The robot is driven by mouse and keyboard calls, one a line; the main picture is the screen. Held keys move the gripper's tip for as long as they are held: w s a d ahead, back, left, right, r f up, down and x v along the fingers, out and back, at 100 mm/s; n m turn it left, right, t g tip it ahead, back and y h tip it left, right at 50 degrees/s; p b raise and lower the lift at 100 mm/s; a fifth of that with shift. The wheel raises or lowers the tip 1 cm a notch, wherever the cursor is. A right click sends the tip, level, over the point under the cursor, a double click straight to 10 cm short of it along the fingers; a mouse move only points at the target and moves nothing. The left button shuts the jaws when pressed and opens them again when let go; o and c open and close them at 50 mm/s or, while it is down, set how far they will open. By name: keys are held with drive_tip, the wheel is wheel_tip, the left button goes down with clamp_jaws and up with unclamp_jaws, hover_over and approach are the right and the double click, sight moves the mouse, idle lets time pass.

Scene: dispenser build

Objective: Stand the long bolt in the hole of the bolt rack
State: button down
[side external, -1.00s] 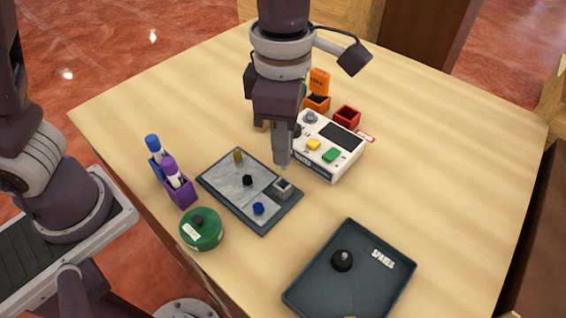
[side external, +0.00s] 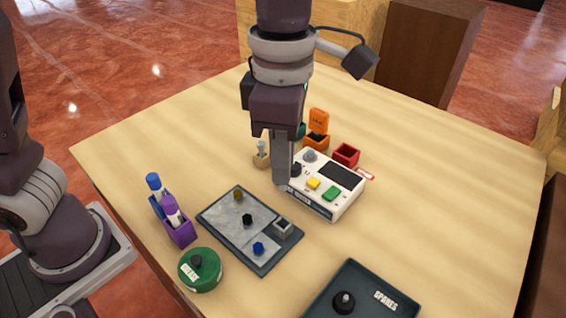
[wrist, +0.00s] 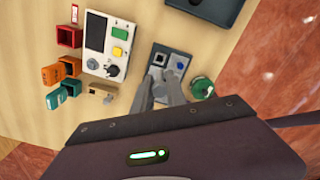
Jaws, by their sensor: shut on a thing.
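My gripper (side external: 282,182) points straight down, its fingers shut, in front of the left corner of the white device. The fingers also show in the wrist view (wrist: 160,88). The long bolt between them is hidden; I cannot make out its shape. A small tan block, which looks like the bolt rack (side external: 260,160), stands behind and left of the fingers, apart from them. A grey peg (side external: 261,147) stands upright at it. The tan block also shows left of the fingers in the wrist view (wrist: 103,87). Its hole cannot be made out.
The white device (side external: 323,190) stands close right of my fingers. A grey plate (side external: 225,222) with small knobs and a square socket lies in front. Orange (side external: 317,140) and red (side external: 346,155) boxes stand behind. A green drum (side external: 200,275), pen holders (side external: 180,230) and a dark tray (side external: 375,300) are nearer.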

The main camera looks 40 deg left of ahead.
drive_tip(key=shift+r, duration=1.7)
drive_tip(key=shift+w+a+f+n, duration=0.75)
drive_tip(key=shift+w+a+f, duration=1.15)
drive_tip(key=shift+w+a, duration=0.75)
drive_tip(key=shift+w+a+f+n, duration=0.7)
drive_tip(key=shift+w+a+f, duration=1.25)
drive_tip(key=shift+w+a, duration=0.65)
drive_tip(key=shift+w+a+f+n, duration=0.75)
drive_tip(key=shift+w+a+f, duration=1.15)
drive_tip(key=shift+w+a, duration=0.7)
drive_tip(key=shift+w+d+f, duration=0.1)
drive_tip(key=shift+f, duration=0.9)
drive_tip(key=shift+w+d+f, duration=0.1)
drive_tip(key=shift+f, duration=0.9)
drive_tip(key=c, duration=1.3)
unclamp_jaws()
